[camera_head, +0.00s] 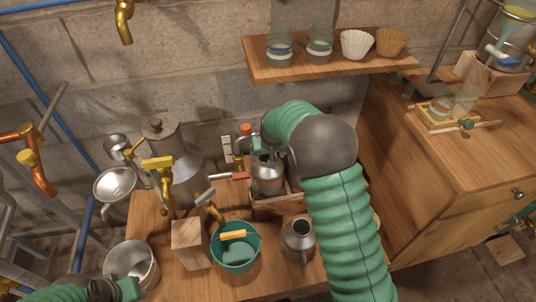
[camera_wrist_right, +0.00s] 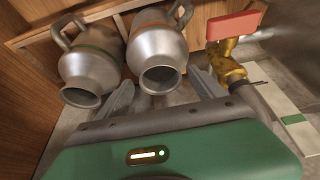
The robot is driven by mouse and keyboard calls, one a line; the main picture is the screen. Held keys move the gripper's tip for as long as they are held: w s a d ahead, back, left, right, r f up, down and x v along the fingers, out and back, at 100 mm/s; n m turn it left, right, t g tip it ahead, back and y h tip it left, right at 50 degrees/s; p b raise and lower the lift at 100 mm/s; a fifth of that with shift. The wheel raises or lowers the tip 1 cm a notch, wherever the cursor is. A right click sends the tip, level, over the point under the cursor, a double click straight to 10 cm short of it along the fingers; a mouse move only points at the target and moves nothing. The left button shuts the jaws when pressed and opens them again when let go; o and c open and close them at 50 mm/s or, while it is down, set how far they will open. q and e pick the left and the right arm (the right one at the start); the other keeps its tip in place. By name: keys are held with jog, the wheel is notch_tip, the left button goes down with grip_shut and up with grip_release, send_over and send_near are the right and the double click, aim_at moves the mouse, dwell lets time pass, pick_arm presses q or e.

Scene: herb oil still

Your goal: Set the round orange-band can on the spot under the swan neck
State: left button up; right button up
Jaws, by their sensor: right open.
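The round orange-band can (camera_wrist_right: 158,50) is grey metal with an orange ring and a handle. It stands in a wooden crate and also shows in the head view (camera_head: 267,180). My right gripper (camera_wrist_right: 162,80) is open, with one finger on each side of this can; contact is unclear. A similar green-band can (camera_wrist_right: 90,62) stands beside it, hidden behind my arm in the head view. Brass spouts rise at the left, one of them (camera_head: 158,168) above the table; I cannot tell which is the swan neck. My left gripper (camera_head: 105,290) is at the lower left, its fingers unclear.
A red-handled brass valve (camera_wrist_right: 232,30) is close beside the orange-band can. A teal bucket (camera_head: 235,258), a wooden block (camera_head: 190,244) and another metal can (camera_head: 298,240) stand in front of the crate (camera_head: 275,206). A shelf (camera_head: 330,62) with glasses hangs above.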

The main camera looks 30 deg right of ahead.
jog(key=p+v, duration=0.3)
jog(key=v, duration=0.9)
jog(key=s+a+f+n, duration=0.1)
jog(key=s+a, duration=0.3)
jog(key=s, duration=0.7)
jog(key=s+a+f+n+g+y, duration=0.1)
jog(key=s+a+f, duration=0.3)
jog(key=s, duration=0.7)
jog(key=shift+a+f+n+g, duration=0.2)
jog(key=shift+f+n+g, duration=0.1)
jog(key=shift+n, duration=0.1)
jog(key=shift+s, duration=0.1)
jog(key=shift+c, duration=0.5)
